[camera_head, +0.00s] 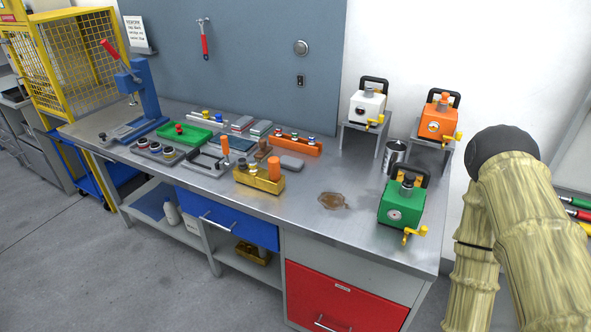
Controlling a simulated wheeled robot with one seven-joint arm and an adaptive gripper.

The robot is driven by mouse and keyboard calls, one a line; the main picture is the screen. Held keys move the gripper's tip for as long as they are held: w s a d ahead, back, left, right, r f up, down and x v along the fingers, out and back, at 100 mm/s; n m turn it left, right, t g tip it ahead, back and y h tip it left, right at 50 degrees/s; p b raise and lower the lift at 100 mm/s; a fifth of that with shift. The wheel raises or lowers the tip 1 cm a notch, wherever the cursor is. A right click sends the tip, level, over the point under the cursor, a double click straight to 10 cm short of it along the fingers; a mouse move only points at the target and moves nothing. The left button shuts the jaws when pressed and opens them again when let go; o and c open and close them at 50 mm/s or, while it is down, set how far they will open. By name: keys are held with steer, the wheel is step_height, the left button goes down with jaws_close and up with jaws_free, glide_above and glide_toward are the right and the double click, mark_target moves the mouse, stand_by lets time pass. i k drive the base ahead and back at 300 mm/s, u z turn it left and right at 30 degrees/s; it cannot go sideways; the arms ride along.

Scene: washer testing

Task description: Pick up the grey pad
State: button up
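A small grey pad (291,162) with rounded corners lies flat on the metal workbench (300,205), near the middle. It sits behind the yellow tray (257,183) and in front of the orange tray (297,144). Two other flat greyish blocks, one on the left (242,123) and one on the right (261,128), lie further back. My arm stands at the right side of the picture, apart from the pad. My gripper is not in view.
A brown puddle (333,201) lies right of the yellow tray. A green pump (402,203) stands near the right front edge; a white pump (366,107) and an orange pump (439,117) stand on raised stands behind. A blue press (134,98) is at the left.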

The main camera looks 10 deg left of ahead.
mark_target(286, 163)
steer(key=k, duration=0.4)
steer(key=u, duration=0.85)
steer(key=i, duration=0.75)
steer(key=z, duration=0.05)
